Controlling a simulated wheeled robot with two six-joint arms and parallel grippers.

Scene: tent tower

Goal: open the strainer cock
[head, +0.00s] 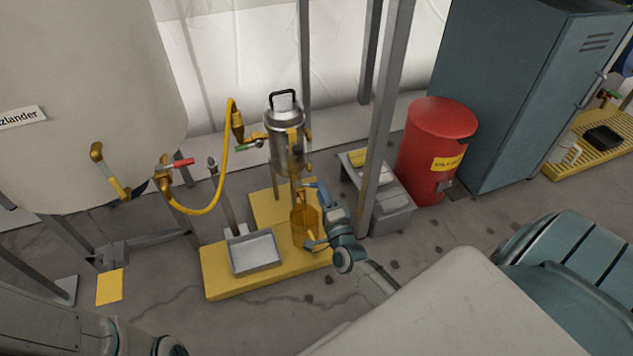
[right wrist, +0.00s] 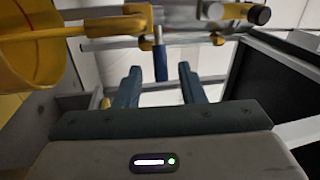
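The strainer (head: 284,140) is an upright silver cylinder with a black top handle, standing over a yellow base. In the right wrist view, a dark blue lever (right wrist: 161,62) hangs from brass and silver pipework; I take it for the cock's handle. My right gripper (head: 313,217) is beside the bucket, below the strainer. Its fingers (right wrist: 160,72) are open and empty, with the lever showing between the fingertips, apart from both. In the head view I cannot make out the lever clearly. My left gripper is not in view.
An amber bucket (head: 303,224) is close by the right gripper; it also shows in the right wrist view (right wrist: 28,62). A grey tray (head: 255,252) sits on the yellow base (head: 216,277). A grey post (head: 383,110), a grey bin (head: 392,216) and a red drum (head: 432,150) stand right of the strainer.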

